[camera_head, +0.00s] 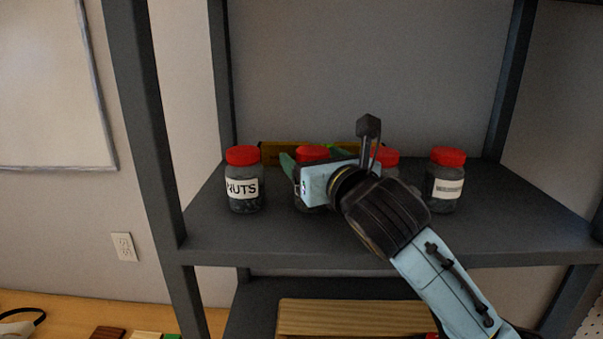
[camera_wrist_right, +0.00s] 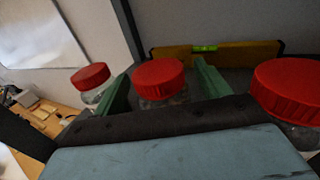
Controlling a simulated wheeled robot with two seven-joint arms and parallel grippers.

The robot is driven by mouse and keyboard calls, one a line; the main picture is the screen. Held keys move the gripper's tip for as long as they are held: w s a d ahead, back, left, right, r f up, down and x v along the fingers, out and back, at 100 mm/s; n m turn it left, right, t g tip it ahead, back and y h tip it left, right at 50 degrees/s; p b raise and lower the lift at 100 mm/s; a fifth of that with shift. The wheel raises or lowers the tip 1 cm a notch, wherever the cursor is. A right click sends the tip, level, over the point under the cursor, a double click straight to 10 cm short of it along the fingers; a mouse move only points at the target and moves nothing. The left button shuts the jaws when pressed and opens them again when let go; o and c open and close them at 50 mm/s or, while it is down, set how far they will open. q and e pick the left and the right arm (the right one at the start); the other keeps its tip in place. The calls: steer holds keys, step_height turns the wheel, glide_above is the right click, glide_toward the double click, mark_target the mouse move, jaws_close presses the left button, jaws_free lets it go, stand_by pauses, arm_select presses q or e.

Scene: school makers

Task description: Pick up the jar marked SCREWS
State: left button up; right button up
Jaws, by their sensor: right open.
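Several clear jars with red lids stand in a row on a dark shelf. The far left jar (camera_head: 243,180) reads NUTS. The second jar (camera_head: 312,153) and third jar (camera_head: 387,160) are mostly hidden behind my right arm, their labels out of sight. The far right jar (camera_head: 446,181) has a label too small to read. I cannot tell which is SCREWS. My right gripper (camera_head: 300,160) is open at the second jar. In the right wrist view its green fingers (camera_wrist_right: 160,90) stand on either side of that jar's red lid (camera_wrist_right: 158,74), apart from it. My left gripper is out of view.
A yellow spirit level (camera_wrist_right: 215,53) lies behind the jars. Neighbouring jars stand close on both sides of the gripper, with red lids in the wrist view (camera_wrist_right: 90,77) (camera_wrist_right: 288,88). Dark shelf posts (camera_head: 150,130) flank the shelf (camera_head: 270,235). A wooden board (camera_head: 350,316) lies below.

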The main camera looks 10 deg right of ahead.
steer(key=shift+w+a+f, duration=0.15)
steer(key=shift+w, duration=0.65)
steer(key=shift+s, duration=0.3)
steer(key=shift+s+r, duration=0.2)
steer(key=shift+s, duration=0.15)
steer(key=shift+c, duration=2.2)
steer(key=shift+w+f, duration=0.1)
steer(key=shift+w, duration=0.15)
steer(key=c, duration=0.5)
steer(key=shift+s, duration=0.1)
steer(key=c, duration=0.4)
